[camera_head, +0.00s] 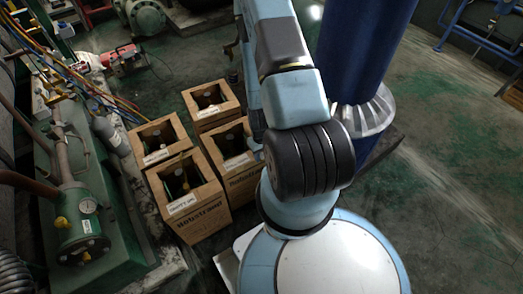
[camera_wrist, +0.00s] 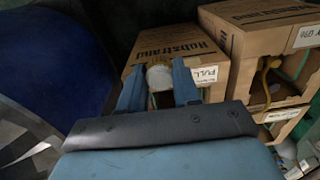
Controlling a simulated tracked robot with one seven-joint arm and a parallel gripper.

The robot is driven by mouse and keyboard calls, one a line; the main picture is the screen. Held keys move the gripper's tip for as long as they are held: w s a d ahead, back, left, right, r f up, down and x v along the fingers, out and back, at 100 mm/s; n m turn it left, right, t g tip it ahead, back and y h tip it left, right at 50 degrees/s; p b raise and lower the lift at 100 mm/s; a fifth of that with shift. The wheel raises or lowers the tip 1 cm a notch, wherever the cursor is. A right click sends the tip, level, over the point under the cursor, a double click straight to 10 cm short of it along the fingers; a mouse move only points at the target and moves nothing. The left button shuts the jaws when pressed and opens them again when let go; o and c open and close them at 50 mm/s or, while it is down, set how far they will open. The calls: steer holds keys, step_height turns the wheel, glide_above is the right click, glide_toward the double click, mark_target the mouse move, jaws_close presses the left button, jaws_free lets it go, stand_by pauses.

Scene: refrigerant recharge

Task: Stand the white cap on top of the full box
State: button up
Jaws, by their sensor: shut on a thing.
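In the wrist view my gripper (camera_wrist: 158,87) has its two blue fingers around a round, pale white cap (camera_wrist: 159,75). Whether the cap touches the box is unclear, and the fingers hide part of the box's opening. In the head view my arm hides the gripper and the cap. The box beside my arm (camera_head: 240,181) there appears to be the full box, partly covered.
In the wrist view another open box (camera_wrist: 262,45) stands close to the right of the full box. The head view shows a front box labelled EMPTY (camera_head: 195,219) and other boxes clustered around. A blue column (camera_head: 362,50) stands right of my arm. Green machinery (camera_head: 80,220) is at left.

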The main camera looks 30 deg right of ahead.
steer(key=w+d+f, duration=0.2)
steer(key=w+f, duration=0.1)
steer(key=w+d+f, duration=0.2)
steer(key=w+f, duration=0.1)
steer(key=w, duration=0.1)
steer(key=w+d+f, duration=0.2)
steer(key=w+f, duration=0.1)
steer(key=w, duration=0.1)
steer(key=shift+w+d+f, duration=0.1)
steer(key=shift+d+f, duration=0.1)
steer(key=shift+d, duration=0.2)
steer(key=shift+w+d+f, duration=0.15)
steer(key=shift+w+f, duration=0.05)
steer(key=shift+f, duration=1.65)
steer(key=o, duration=1)
